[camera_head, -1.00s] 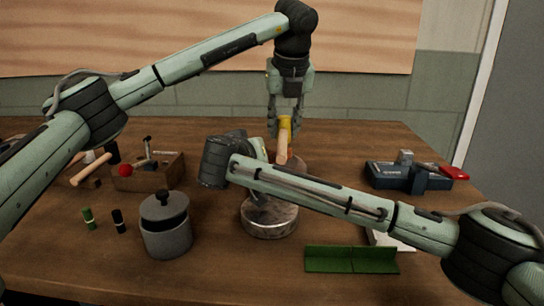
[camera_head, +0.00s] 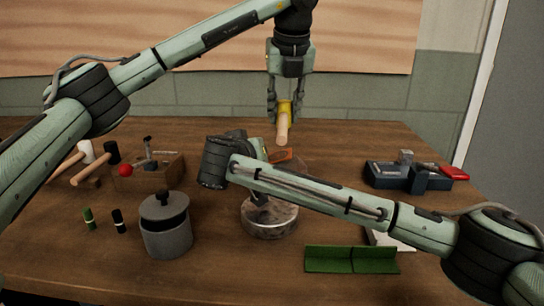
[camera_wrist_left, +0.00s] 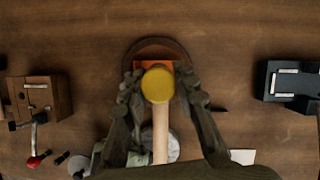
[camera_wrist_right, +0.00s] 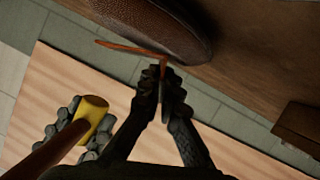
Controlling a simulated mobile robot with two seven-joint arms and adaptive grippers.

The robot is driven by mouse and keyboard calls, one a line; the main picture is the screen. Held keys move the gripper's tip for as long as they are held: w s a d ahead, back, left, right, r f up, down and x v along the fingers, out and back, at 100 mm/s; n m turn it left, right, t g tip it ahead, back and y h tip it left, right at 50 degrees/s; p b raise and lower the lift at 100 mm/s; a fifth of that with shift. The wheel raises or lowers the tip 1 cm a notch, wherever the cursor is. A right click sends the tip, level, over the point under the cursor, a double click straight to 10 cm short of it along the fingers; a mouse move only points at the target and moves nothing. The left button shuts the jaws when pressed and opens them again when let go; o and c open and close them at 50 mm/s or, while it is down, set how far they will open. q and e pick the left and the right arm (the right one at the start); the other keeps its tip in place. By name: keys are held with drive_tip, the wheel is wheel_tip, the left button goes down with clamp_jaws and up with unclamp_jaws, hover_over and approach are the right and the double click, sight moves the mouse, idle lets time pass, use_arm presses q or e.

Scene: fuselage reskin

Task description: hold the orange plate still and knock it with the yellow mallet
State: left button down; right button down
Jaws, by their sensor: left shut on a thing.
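The yellow mallet's head (camera_head: 285,108) is between the fingers of my left gripper (camera_head: 285,112), which is shut on it. Its wooden handle (camera_head: 282,131) points toward the head camera. The mallet is in the air above the orange plate (camera_head: 281,155), with a gap between them. In the left wrist view the yellow head (camera_wrist_left: 158,85) covers part of the orange plate (camera_wrist_left: 140,66). In the right wrist view my right gripper (camera_wrist_right: 163,78) has its fingers together on the edge of the thin, bent plate (camera_wrist_right: 125,47). My right arm hides this grip in the head view.
A brown rounded pad (camera_wrist_right: 150,22) lies by the plate. A round metal block (camera_head: 269,220), a grey lidded pot (camera_head: 166,228) and a green angled piece (camera_head: 350,260) stand in front.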

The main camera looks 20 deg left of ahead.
idle(0.3)
drive_tip(key=c, duration=2.2)
unclamp_jaws()
drive_tip(key=o, duration=0.6)
drive_tip(key=shift+c, duration=0.2)
drive_tip(key=v, duration=1.2)
